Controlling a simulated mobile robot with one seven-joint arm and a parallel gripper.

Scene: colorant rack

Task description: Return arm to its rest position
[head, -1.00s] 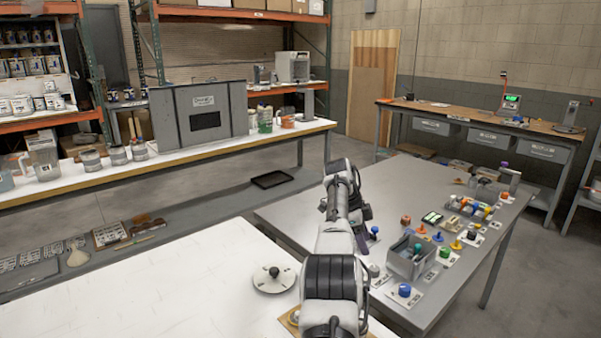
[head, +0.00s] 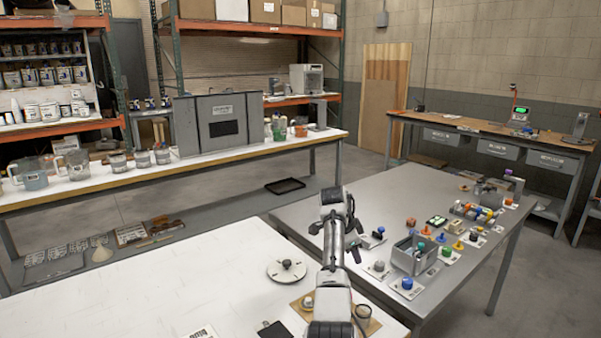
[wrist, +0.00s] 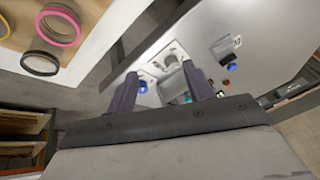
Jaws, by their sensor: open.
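My arm (head: 334,262) reaches up from the bottom middle of the head view, above the gap between the white table and the grey table. My gripper shows in the wrist view (wrist: 160,88), its two dark fingers apart with nothing between them. It is up in the air, and the tabletop items seen past the fingers are well beyond the tips.
The grey table (head: 390,203) holds a grey bin (head: 414,257), coloured knobs and small parts. The white table (head: 150,290) carries a round disc (head: 286,270) near my arm. A long bench (head: 240,150) with jugs and cans stands behind. Floor between is clear.

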